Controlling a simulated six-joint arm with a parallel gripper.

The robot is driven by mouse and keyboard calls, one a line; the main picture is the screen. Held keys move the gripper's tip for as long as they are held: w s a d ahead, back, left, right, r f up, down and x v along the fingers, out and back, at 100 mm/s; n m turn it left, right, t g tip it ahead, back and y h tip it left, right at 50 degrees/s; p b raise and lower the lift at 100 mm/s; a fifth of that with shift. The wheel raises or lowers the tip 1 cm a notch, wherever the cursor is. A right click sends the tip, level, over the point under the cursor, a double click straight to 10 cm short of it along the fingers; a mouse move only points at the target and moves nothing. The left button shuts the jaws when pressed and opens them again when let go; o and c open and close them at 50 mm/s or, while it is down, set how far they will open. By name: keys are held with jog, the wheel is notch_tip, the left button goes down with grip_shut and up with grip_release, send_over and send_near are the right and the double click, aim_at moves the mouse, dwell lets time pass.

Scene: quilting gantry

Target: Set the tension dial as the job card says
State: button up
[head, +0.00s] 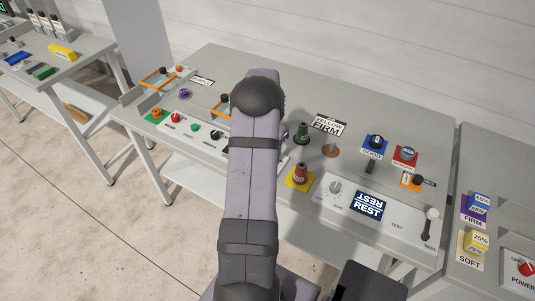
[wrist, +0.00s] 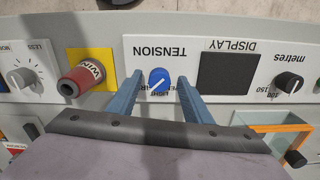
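The tension dial (wrist: 158,80) is a blue round knob with a slanting white line, on a white panel marked TENSION. Light and firm labels beside it are partly covered, so I cannot tell its exact setting. My gripper (wrist: 160,84) is open in the wrist view, with one finger on each side of the dial. A gap shows between each finger and the knob. The job card (head: 328,126) stands at the back of the table and reads YELLOW FIRM. In the head view my arm hides the dial and gripper.
In the wrist view, a red cone (wrist: 84,80) on a yellow square is left of the dial. A dark display (wrist: 229,72) and the metres knob (wrist: 288,82) are right of it. An orange-framed tray (wrist: 270,129) lies lower right.

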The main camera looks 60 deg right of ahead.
dwell(0.3)
jog(key=shift+r+b, duration=0.9)
jog(key=shift+r, duration=2.75)
jog(key=shift+a, duration=0.1)
jog(key=w+a+r+n, duration=0.1)
jog(key=w+a+n, duration=0.4)
jog(key=a, duration=0.7)
jog(key=w+a+r+n, duration=0.1)
jog(key=w+a+n, duration=0.35)
jog(key=a, duration=0.85)
jog(key=s+a+f+n, duration=0.1)
jog(key=s+a+n, duration=0.4)
jog(key=a, duration=0.5)
jog(key=s+a+f+n, duration=0.1)
jog(key=s+a+n, duration=0.3)
jog(key=a, duration=0.6)
jog(key=shift+s+n+p, duration=0.35)
jog(key=shift+n+p, duration=0.05)
jog(key=shift+n, duration=0.05)
